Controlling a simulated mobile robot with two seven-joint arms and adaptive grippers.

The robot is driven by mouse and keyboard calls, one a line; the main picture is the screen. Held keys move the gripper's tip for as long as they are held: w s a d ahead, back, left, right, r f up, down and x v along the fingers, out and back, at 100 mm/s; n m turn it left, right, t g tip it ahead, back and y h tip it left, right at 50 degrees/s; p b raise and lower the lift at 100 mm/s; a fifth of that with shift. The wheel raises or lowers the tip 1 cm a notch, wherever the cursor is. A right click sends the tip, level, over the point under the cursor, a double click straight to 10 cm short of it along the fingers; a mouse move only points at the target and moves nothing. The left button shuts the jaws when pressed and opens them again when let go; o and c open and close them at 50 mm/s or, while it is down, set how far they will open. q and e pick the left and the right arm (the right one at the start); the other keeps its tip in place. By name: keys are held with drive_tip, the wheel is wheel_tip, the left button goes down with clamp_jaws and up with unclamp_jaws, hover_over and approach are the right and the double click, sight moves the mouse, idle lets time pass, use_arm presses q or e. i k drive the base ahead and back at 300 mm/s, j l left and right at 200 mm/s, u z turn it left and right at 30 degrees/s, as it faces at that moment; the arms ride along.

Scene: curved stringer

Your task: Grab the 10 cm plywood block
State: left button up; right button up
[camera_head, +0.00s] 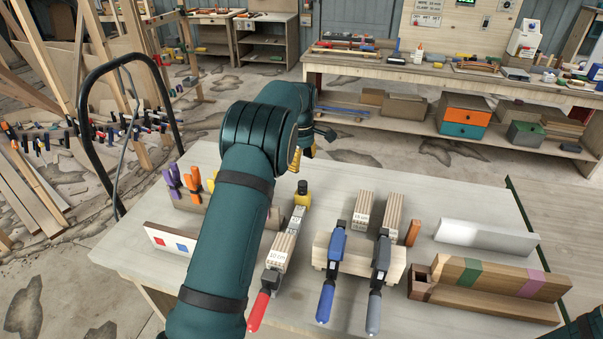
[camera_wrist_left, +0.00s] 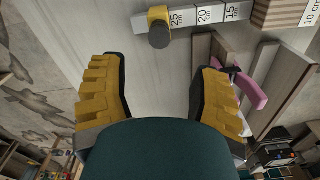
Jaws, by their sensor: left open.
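The 10 cm plywood block (camera_head: 279,252) has striped layers and a "10 cm" label. It sits near the table's front middle, behind a red-handled clamp (camera_head: 259,310). In the left wrist view the block (camera_wrist_left: 290,13) shows at the top right corner, partly cut off. My left gripper (camera_wrist_left: 160,75) is open and empty, with its yellow fingers wide apart. It is away from the block. In the head view only part of it (camera_head: 308,150) shows past my arm, beyond the block. My right gripper is not in view.
A marked grey bar with a yellow and black stop (camera_head: 303,195) runs behind the block. Blue-handled (camera_head: 327,300) and grey-handled (camera_head: 374,310) clamps lie to its right, with more plywood blocks (camera_head: 361,210). Purple and orange clamps (camera_head: 172,181) stand left. Striped wood (camera_head: 500,280) lies at right.

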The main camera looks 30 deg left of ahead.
sight(280, 254)
drive_tip(key=k, duration=1.5)
